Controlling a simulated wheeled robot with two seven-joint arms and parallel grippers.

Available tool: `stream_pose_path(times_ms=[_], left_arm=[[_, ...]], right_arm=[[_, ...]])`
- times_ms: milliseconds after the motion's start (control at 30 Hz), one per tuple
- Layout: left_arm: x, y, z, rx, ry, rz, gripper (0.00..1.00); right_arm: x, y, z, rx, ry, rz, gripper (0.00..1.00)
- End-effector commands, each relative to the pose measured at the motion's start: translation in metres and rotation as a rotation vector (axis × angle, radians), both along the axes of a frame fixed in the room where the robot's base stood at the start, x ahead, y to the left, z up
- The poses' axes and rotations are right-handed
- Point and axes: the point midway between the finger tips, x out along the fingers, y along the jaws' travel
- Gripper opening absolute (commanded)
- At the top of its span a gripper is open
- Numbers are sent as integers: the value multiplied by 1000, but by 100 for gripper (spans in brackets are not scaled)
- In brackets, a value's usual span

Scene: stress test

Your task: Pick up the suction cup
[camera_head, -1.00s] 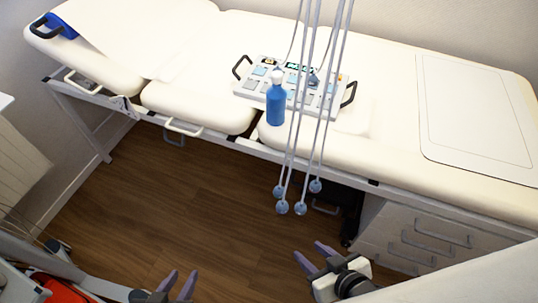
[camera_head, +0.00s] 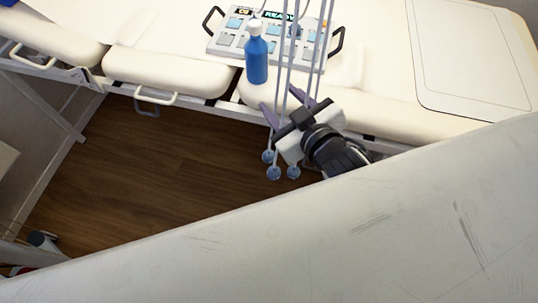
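Several small blue suction cups hang on long grey tubes in front of the couch's edge. Three show below my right gripper: one at the left (camera_head: 267,156), one lowest (camera_head: 273,173) and one at the right (camera_head: 293,172). Any other is hidden behind the gripper. My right gripper (camera_head: 279,98) is open, with its purple fingers spread and pointing up towards the couch. It overlaps the tubes above the cups; whether any tube lies between the fingers, I cannot tell. My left gripper is out of view.
A cream couch (camera_head: 395,104) runs across the back. On it are a control box (camera_head: 238,48) with a lit display and a blue bottle (camera_head: 257,62) with a white cap, close beyond the fingers. Wooden floor (camera_head: 150,175) lies open at left. My white arm fills the foreground.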

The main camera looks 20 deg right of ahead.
Motion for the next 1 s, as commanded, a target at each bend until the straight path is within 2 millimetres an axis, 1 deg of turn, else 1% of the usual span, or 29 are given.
stream_pose_path(times_ms=[33,67,100,167,200,267,300,333,367,400,433,467,500,567,600,633,667,700,767,800,833,867,900,967,1000], left_arm=[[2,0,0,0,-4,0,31],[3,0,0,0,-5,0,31],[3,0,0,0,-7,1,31],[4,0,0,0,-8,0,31],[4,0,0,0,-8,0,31],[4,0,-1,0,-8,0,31],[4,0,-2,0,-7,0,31],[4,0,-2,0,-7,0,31],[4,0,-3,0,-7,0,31],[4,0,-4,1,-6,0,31],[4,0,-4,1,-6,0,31],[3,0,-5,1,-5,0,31],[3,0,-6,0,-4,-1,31],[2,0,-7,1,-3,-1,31],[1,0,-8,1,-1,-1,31],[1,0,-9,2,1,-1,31],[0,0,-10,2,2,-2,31],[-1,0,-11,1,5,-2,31],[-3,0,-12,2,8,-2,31],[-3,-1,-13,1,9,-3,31],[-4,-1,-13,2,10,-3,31],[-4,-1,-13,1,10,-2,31],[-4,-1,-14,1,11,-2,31],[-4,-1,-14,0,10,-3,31],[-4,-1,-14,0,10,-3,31]], right_arm=[[13,10,22,-16,-89,34,48],[20,18,35,-26,-145,55,48],[28,28,53,-40,-220,87,48],[37,47,84,-64,-344,147,48],[40,63,105,-83,-434,197,48],[40,92,142,-121,-590,293,48],[35,116,165,-152,-703,376,48],[28,136,182,-181,-794,450,48],[17,158,196,-213,-881,534,48],[-1,187,209,-263,-997,657,48],[-16,208,214,-306,-1075,757,48],[-33,227,214,-350,-1143,861,48],[-56,250,207,-417,-1223,1009,48],[-86,274,182,-534,-1307,1240,48],[-103,283,157,-623,-1335,1403,48],[-113,285,135,-695,-1340,1525,48],[-120,283,112,-773,-1333,1647,48],[-124,275,79,-883,-1296,1809,48],[-120,250,32,-1052,-1190,2032,48],[-112,227,7,-1165,-1093,2162,48],[-104,208,-10,-1246,-1006,2247,48],[-95,188,-24,-1324,-915,2320,48],[-82,161,-37,-1418,-787,2400,48],[-64,123,-49,-1537,-596,2485,48],[-53,101,-52,-1599,-480,2521,48]])
